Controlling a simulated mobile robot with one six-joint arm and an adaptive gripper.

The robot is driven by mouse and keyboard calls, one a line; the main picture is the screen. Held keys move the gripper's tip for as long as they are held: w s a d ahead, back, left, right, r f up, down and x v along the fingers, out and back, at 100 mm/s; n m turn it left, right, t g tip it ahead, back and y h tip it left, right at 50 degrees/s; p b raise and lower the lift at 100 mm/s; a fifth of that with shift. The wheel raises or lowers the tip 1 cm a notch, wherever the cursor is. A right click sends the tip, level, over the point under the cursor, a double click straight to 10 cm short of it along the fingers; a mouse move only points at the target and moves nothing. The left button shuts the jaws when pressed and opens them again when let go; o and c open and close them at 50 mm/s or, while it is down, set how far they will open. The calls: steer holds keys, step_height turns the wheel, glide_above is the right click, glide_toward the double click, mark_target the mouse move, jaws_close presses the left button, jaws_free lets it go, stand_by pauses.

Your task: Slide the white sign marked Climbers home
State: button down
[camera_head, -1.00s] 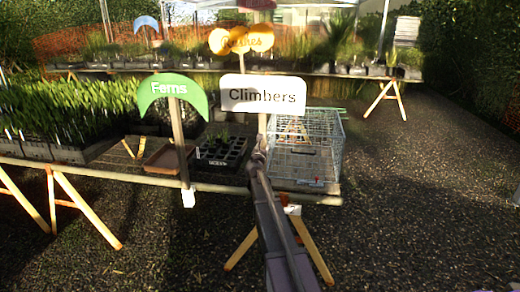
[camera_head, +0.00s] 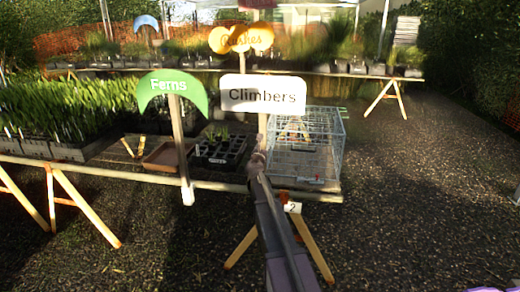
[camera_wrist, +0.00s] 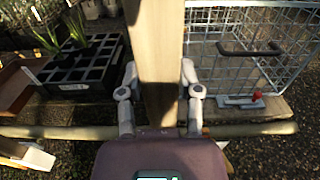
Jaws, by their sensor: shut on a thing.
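The white sign marked Climbers (camera_head: 263,94) stands upright on a wooden post at the front of the near bench. Its post (camera_wrist: 157,40) fills the middle of the wrist view; the board itself is out of that view. My gripper (camera_wrist: 159,88) has one finger on each side of the post and is shut on it. In the head view my gripper (camera_head: 257,160) is low on the post, well below the board, and hides the post's lower part.
The green Ferns sign (camera_head: 174,93) stands just left on its own post. A wire crate (camera_head: 308,150) is close right of the post, and a black cell tray (camera_head: 221,153) close left. A tag marked 2 (camera_head: 292,207) hangs below the bench edge. Gravel lies open at right.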

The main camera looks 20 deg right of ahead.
steer(key=shift+f, duration=0.15)
steer(key=shift+f+b, duration=0.3)
steer(key=shift+b, duration=0.2)
steer(key=shift+f, duration=0.1)
steer(key=shift+c, duration=1)
jaws_free()
steer(key=shift+s, duration=0.15)
steer(key=v, duration=1.1)
steer(key=shift+s+a, duration=0.25)
steer(key=shift+a, duration=0.05)
